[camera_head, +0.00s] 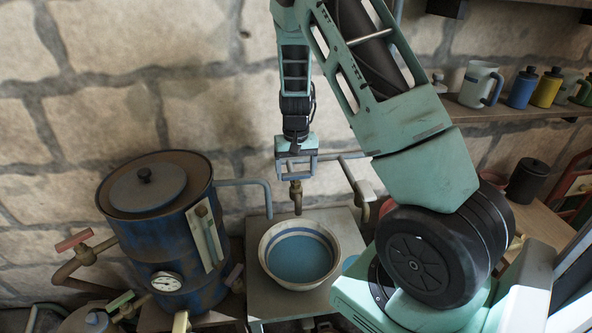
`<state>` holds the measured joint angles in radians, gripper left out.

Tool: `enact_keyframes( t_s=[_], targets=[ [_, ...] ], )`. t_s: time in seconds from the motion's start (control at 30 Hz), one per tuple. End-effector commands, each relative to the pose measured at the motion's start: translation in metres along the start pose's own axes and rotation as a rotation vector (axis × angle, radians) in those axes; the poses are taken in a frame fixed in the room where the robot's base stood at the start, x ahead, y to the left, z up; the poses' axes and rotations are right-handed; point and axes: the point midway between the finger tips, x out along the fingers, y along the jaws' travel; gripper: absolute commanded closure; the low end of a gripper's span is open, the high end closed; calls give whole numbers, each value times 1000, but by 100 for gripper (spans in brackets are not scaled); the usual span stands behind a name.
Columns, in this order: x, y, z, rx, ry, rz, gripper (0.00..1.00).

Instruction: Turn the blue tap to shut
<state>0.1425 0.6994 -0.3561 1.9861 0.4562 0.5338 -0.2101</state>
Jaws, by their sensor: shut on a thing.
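A brass tap (296,196) with a downward spout stands over a basin in the head camera view. My gripper (296,168) is directly above it, pointing down, with its fingers around the top of the tap. The gripper is shut on the tap's handle, which the fingers mostly hide. I cannot make out the handle's blue colour or which way it is turned.
A round basin (263,254) of blue water sits below the tap. A rusty blue tank (172,248) stands at the left, with a red-handled valve (74,240) and a green-handled valve (121,299). A shelf (500,112) with mugs is at the right.

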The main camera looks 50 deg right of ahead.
Motion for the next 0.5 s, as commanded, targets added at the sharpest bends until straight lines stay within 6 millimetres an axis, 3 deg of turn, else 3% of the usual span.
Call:
enact_keyframes(
  t_s=[0.37, 0.4, 0.47, 0.5],
  targets=[
    [0, 0, 0, 55, 0, -1, 45],
    [0, 0, 0, 55, 0, -1, 20],
    [0, 0, 0, 55, 0, -1, 3],
    [0, 0, 0, 55, 0, -1, 1]
  ],
)
